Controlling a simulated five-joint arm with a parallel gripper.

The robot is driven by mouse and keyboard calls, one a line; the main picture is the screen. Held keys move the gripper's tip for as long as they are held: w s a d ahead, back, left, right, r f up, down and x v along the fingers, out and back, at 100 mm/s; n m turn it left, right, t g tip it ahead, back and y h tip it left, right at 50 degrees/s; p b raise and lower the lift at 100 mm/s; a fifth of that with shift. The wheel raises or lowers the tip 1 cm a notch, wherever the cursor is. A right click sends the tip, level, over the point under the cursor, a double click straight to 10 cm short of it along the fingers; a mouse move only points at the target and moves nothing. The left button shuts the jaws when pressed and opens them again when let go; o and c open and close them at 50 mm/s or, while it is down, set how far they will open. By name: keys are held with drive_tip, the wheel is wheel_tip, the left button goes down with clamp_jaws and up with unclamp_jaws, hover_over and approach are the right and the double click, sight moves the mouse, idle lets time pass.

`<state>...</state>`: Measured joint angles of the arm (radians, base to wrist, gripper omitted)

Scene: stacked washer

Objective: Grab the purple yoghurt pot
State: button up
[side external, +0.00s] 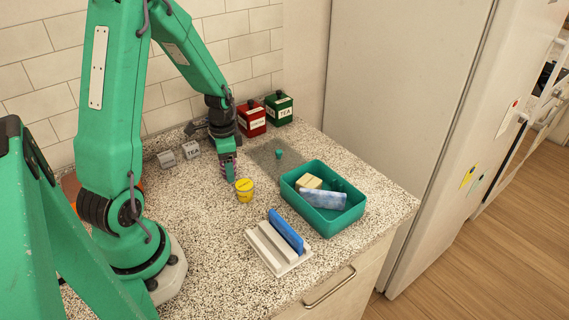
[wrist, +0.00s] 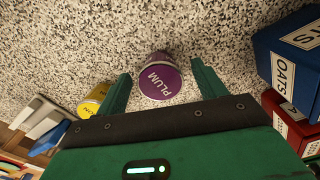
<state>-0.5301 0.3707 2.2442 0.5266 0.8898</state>
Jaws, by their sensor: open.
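The purple pot (wrist: 160,77), marked PLUM, stands on the speckled counter in the wrist view. My gripper (wrist: 161,70) is open, with one finger on each side of the pot and a gap of counter showing on both sides. In the side view my gripper (side external: 228,170) points down at the counter, and the pot is mostly hidden by the fingers there. A yellow pot (side external: 244,190) stands close to the right of my gripper; it also shows left of the fingers in the wrist view (wrist: 92,98).
A teal bin (side external: 322,218) with several items stands to the right. A white rack (side external: 272,248) holding a blue board is in front. Red (side external: 251,118) and green (side external: 279,107) tins stand at the back. A blue OATS box (wrist: 290,60) is at right in the wrist view.

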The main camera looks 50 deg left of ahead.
idle(0.4)
drive_tip(key=c, duration=1.1)
drive_tip(key=shift+r, duration=0.15)
drive_tip(key=shift+r, duration=0.85)
wheel_tip(320, 180, up, 2)
drive_tip(key=shift+r, duration=0.1)
drive_tip(key=d+r, duration=0.2)
drive_tip(key=d, duration=0.2)
drive_tip(key=d+r, duration=0.2)
drive_tip(key=d, duration=0.1)
drive_tip(key=d+r, duration=0.3)
drive_tip(key=d, duration=0.1)
drive_tip(key=shift+d, duration=0.35)
drive_tip(key=shift+f, duration=0.1)
